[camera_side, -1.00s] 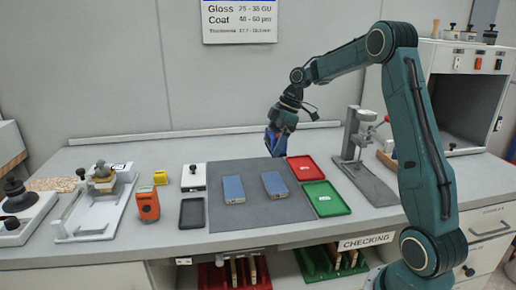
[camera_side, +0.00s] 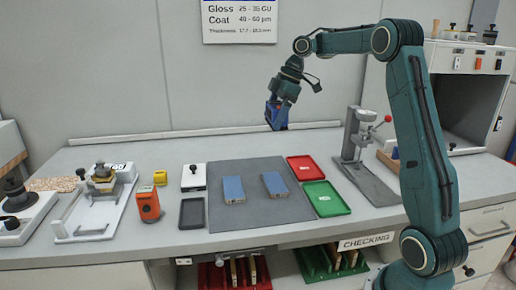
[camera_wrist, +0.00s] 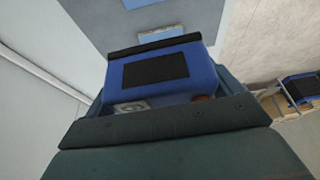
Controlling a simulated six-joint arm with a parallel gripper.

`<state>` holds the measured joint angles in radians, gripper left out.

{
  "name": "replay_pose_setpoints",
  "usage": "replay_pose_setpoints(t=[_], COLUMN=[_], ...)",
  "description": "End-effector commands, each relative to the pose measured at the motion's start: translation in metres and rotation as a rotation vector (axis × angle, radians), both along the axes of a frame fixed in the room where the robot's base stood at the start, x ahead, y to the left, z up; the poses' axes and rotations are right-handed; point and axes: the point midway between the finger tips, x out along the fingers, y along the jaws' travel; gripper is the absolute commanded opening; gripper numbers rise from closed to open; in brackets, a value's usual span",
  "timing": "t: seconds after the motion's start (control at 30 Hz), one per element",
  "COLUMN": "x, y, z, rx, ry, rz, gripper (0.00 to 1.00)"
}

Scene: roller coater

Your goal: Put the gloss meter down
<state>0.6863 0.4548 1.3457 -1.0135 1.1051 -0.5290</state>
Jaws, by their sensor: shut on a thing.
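The gloss meter (camera_wrist: 155,72) is a blue box with a black panel, held in my gripper in the wrist view. In the side view my gripper (camera_side: 277,117) is shut on the gloss meter (camera_side: 277,108) and holds it in the air above the back of the bench, behind the grey mat (camera_side: 265,210). In the wrist view my gripper (camera_wrist: 165,115) spans the near side of the meter. Part of the meter is hidden by my gripper.
Two blue blocks (camera_side: 233,189) lie on the grey mat. A red tray (camera_side: 305,168) and a green tray (camera_side: 325,198) lie right of it, before a press stand (camera_side: 357,135). A black tray (camera_side: 192,212), a white device (camera_side: 194,177) and an orange meter (camera_side: 148,204) stand left.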

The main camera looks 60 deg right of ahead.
Motion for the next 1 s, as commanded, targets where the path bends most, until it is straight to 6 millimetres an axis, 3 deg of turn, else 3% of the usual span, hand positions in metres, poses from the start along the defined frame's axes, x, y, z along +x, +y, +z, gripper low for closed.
replay_pose_setpoints(t=[0.37,0.53,1.0], x=[0.002,0.014,0.083], y=[0.001,0.010,0.082], z=[0.000,0.001,0.003], rx=[0.000,-0.003,-0.004], ry=[-0.002,-0.001,-0.001], rz=[0.001,0.004,0.003], gripper=[0.53,0.53,0.53])
